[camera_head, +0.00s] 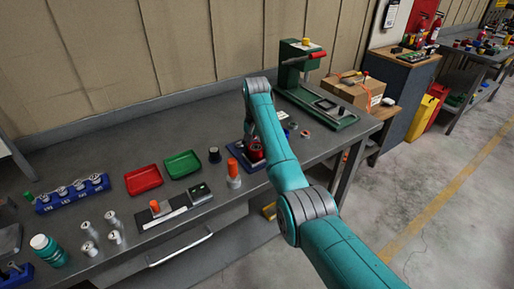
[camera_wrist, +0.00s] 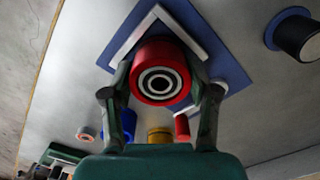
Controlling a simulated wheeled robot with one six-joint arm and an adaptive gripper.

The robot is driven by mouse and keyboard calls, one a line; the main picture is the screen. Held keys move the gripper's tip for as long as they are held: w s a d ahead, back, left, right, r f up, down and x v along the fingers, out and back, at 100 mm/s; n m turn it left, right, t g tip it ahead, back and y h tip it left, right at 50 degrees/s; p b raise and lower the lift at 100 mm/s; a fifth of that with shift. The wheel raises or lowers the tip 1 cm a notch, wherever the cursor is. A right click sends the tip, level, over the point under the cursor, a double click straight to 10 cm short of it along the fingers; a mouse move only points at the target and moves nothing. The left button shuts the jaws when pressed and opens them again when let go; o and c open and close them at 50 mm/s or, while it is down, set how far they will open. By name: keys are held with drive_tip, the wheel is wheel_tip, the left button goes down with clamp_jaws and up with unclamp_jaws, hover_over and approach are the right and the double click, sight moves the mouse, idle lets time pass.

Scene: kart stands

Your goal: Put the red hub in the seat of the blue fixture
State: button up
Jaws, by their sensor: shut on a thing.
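The red hub (camera_wrist: 160,72) is a thick red ring with a grey and dark bore. It also shows in the head view (camera_head: 255,152), partly hidden by my arm. My gripper (camera_wrist: 161,84) is shut on it, one finger on each side. The blue fixture (camera_wrist: 222,62) is a flat blue plate with pale angled rails, and it also shows in the head view (camera_head: 238,157). The hub appears over the plate, between the rails. I cannot tell whether it rests in the seat or is held just above, because the hub hides the seat.
An orange cylinder (camera_head: 233,176) and a black cylinder (camera_head: 214,155) stand close to the fixture. A red tray (camera_head: 128,187) and a green tray (camera_head: 168,173) lie to the left. A green press (camera_head: 292,71) stands at the back right. The bench's front edge is near.

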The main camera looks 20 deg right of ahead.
drive_tip(key=shift+f, duration=0.1)
drive_tip(key=o, duration=1.4)
drive_tip(key=shift+f, duration=0.1)
drive_tip(key=shift+o, duration=0.2)
wheel_tip(320, 180, up, 11)
drive_tip(key=shift+w+f, duration=0.1)
drive_tip(key=shift+f, duration=0.1)
drive_tip(key=shift+r, duration=0.85)
